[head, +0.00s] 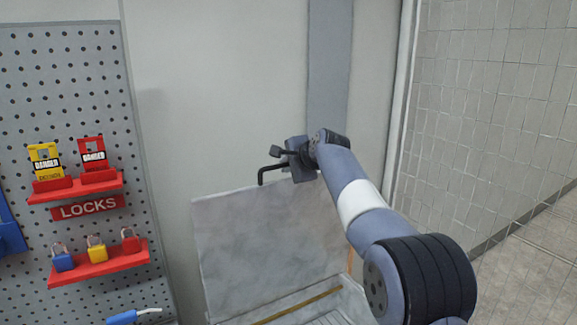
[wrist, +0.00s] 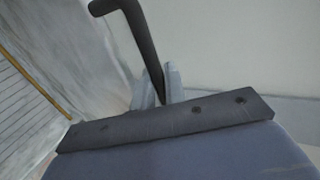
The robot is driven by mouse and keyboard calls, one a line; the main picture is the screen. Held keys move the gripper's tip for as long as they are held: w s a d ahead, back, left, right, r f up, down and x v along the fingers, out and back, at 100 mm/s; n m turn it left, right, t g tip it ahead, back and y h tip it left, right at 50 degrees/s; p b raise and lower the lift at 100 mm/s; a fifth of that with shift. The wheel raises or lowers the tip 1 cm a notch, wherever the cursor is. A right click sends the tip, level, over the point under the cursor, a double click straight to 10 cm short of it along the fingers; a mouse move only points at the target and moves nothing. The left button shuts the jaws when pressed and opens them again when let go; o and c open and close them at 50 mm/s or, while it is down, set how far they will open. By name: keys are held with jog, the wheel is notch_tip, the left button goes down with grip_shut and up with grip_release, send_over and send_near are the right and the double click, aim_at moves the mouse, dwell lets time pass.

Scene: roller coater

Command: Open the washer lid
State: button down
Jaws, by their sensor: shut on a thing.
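The washer lid (head: 268,240) is a grey panel standing raised, near upright and tilted back, above the washer body (head: 330,305) in the head view. A black bent handle (head: 263,175) shows at its top edge; it also shows in the wrist view (wrist: 137,32). My gripper (head: 285,165) is at the lid's top edge, beside the handle. In the wrist view, my gripper's fingers (wrist: 158,88) are shut on the handle's straight part. My arm hides the right side of the washer.
A pegboard (head: 60,60) at the left carries red shelves with lockout tags (head: 93,155) and padlocks (head: 97,249). A plain wall (head: 220,100) stands close behind the lid. A tiled wall (head: 490,110) and open floor (head: 525,265) lie at the right.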

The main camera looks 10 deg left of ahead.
jog(key=c, duration=1.8)
grip_release()
jog(key=shift+d, duration=0.1)
jog(key=b+v, duration=0.3)
jog(key=v, duration=0.7)
jog(key=shift+s+d+r+b, duration=0.15)
jog(key=shift+s+b, duration=0.1)
jog(key=shift+b, duration=0.05)
jog(key=p+x, duration=0.3)
jog(key=x, duration=0.8)
jog(key=shift+p, duration=0.3)
jog(key=shift+s, duration=0.1)
